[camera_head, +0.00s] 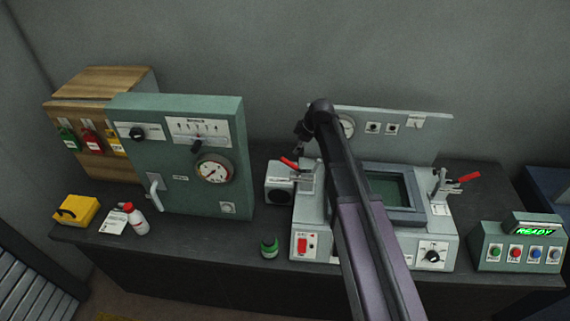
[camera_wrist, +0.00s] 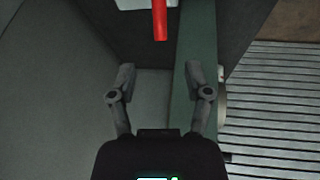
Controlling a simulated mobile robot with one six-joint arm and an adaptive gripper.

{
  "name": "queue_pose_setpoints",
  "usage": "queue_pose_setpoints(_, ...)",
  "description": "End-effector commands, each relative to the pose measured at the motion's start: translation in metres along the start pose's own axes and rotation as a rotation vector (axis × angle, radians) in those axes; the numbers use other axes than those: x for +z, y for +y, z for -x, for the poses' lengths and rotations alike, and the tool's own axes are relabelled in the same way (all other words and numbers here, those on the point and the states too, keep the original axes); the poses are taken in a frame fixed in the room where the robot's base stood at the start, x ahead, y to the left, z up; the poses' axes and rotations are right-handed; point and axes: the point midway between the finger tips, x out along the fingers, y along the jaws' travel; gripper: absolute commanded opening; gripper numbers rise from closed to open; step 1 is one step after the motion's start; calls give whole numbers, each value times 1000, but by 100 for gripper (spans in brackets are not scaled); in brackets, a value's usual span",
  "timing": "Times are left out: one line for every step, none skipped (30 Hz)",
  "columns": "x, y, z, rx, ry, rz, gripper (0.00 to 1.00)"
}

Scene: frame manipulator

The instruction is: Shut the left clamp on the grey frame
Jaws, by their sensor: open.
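The grey frame (camera_head: 408,217) lies on the pale machine around a dark green panel, partly hidden by my arm. The left clamp (camera_head: 306,180) stands at the machine's left side, its red handle (camera_head: 289,162) pointing outward to the upper left. A red handle (camera_wrist: 160,20) shows in the wrist view, ahead of the gap between my fingers and apart from them. My gripper (camera_wrist: 163,75) is open and empty. In the head view it is small and dark, above the left clamp. The right clamp (camera_head: 439,185) has its red handle pointing outward to the right.
A green cabinet (camera_head: 184,178) with a gauge stands left of the machine. A backboard (camera_head: 430,124) rises behind it. A control box (camera_head: 517,245) reading READY is at the right.

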Motion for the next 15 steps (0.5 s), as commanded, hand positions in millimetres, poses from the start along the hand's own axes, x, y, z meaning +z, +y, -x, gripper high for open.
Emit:
queue_pose_setpoints(1,0,-8,0,0,0,64)
queue_pose_setpoints(1,0,-10,0,0,0,64)
queue_pose_setpoints(1,0,-13,0,0,1,64)
queue_pose_setpoints(1,0,-16,0,0,1,64)
queue_pose_setpoints(1,0,-18,0,0,1,64)
queue_pose_setpoints(1,0,-22,0,0,1,64)
queue_pose_setpoints(1,0,-24,0,0,1,64)
queue_pose_setpoints(1,0,-27,0,0,1,64)
queue_pose_setpoints(1,0,-30,0,0,1,64)
queue_pose_setpoints(1,0,-33,0,0,1,64)
queue_pose_setpoints(1,0,-35,0,0,1,64)
queue_pose_setpoints(1,0,-39,0,0,1,64)
queue_pose_setpoints(1,0,-41,0,0,2,64)
queue_pose_setpoints(1,0,-44,0,0,2,64)
queue_pose_setpoints(1,0,-47,0,0,2,64)
